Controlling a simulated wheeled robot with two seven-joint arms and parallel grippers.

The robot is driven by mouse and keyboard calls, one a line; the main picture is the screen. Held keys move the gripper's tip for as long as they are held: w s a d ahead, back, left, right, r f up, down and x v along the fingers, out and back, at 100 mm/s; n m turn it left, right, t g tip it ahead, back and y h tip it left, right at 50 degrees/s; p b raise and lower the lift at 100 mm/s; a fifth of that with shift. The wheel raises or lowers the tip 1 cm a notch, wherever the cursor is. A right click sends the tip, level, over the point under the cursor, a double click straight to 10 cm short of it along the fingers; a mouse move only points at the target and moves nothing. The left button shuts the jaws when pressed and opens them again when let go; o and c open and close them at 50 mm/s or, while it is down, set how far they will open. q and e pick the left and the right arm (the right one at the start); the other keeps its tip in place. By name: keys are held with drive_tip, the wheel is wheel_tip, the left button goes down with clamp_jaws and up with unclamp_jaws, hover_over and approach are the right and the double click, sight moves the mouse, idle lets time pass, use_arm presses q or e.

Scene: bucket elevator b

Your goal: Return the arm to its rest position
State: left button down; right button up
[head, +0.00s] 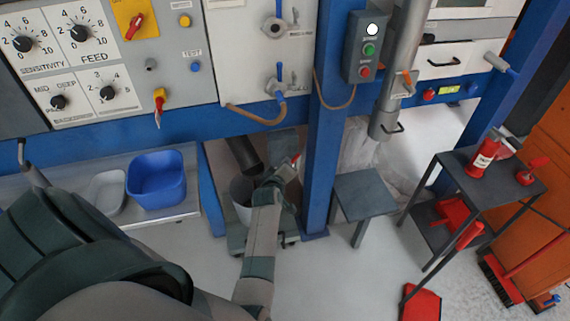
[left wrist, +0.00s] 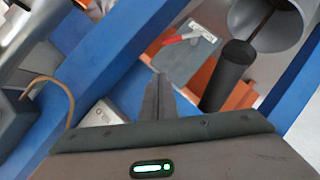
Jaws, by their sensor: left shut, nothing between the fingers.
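My left arm comes in from the lower left of the head view and reaches toward the blue frame. Its gripper (head: 284,168) is beside the blue post, above the floor. In the left wrist view the two dark fingers (left wrist: 158,97) are together with nothing between them. Beyond the fingertips is a grey plate (left wrist: 183,62) with a red-handled item on it. My right gripper is not in view.
A dark pipe (head: 243,155) and grey bucket (head: 240,188) are close left of the arm. The blue post (head: 325,150) stands close right. A small stool (head: 363,192) and a side table (head: 480,182) stand further right.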

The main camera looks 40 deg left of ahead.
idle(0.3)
use_arm(q)
drive_tip(key=s+d+f+m+g+h, duration=0.1)
drive_tip(key=s+d+f+m+g, duration=0.15)
drive_tip(key=s+d+f, duration=0.55)
drive_tip(key=s+d+f+m+g+h+b, duration=0.15)
drive_tip(key=s+f+m, duration=0.25)
drive_tip(key=f, duration=0.8)
drive_tip(key=s+d+f+m+g+h, duration=0.1)
drive_tip(key=s+d+f+m+h, duration=0.15)
drive_tip(key=s+d+f, duration=0.55)
drive_tip(key=s+f+m+g, duration=0.2)
drive_tip(key=s+f, duration=0.4)
drive_tip(key=s, duration=0.7)
drive_tip(key=s+f+m+g, duration=0.2)
drive_tip(key=s+f+m, duration=0.2)
drive_tip(key=s, duration=0.9)
drive_tip(key=s+f+m+g, duration=0.2)
drive_tip(key=s+f, duration=0.6)
drive_tip(key=s, duration=0.5)
drive_tip(key=shift+s+f+m+g, duration=0.3)
drive_tip(key=shift+s+f+m, duration=0.1)
